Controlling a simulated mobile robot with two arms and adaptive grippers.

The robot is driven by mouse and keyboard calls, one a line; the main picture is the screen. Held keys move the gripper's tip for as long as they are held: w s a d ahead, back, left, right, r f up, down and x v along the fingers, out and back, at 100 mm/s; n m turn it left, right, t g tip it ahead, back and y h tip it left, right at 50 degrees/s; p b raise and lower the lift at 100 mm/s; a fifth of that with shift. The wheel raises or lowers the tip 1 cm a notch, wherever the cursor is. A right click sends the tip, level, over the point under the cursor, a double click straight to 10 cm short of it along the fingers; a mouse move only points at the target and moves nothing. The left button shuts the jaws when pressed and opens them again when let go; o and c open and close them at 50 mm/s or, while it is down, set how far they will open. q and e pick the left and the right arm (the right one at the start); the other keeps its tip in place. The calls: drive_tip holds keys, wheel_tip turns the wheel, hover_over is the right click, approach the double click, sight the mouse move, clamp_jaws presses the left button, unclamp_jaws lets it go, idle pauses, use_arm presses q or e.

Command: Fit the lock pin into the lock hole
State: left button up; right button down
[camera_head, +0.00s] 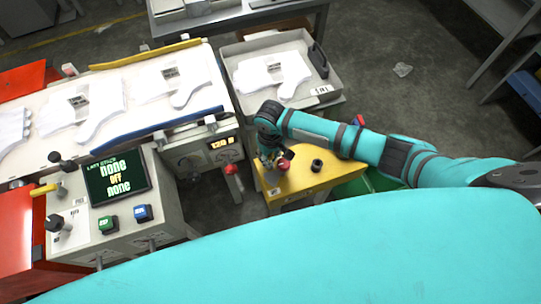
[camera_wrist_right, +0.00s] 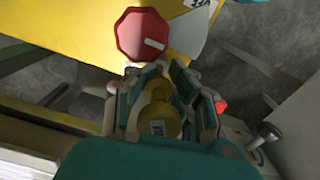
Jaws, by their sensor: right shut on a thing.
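My right gripper (camera_head: 268,157) is low over the left part of a small yellow table (camera_head: 318,182). In the right wrist view the gripper (camera_wrist_right: 162,82) is shut on a yellow rounded piece (camera_wrist_right: 160,122) with a small label, which looks like the lock pin. I cannot make out the lock hole in either view. My left gripper is out of view.
A black cylinder (camera_head: 317,165) stands on the yellow table. A control box with a screen (camera_head: 117,180) and buttons is at left. A belt with white gloves (camera_head: 95,105) runs behind it. A grey tray (camera_head: 325,88) holds another glove. A red-knobbed lever (camera_head: 232,169) stands left of the gripper.

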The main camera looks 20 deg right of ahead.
drive_tip(key=shift+f+b, duration=0.5)
drive_tip(key=shift+f, duration=0.7)
drive_tip(key=c, duration=1.1)
unclamp_jaws()
drive_tip(key=shift+f, duration=0.1)
drive_tip(key=shift+r, duration=0.3)
wheel_tip(320, 180, up, 12)
drive_tip(key=shift+w+f, duration=0.1)
drive_tip(key=shift+f, duration=0.15)
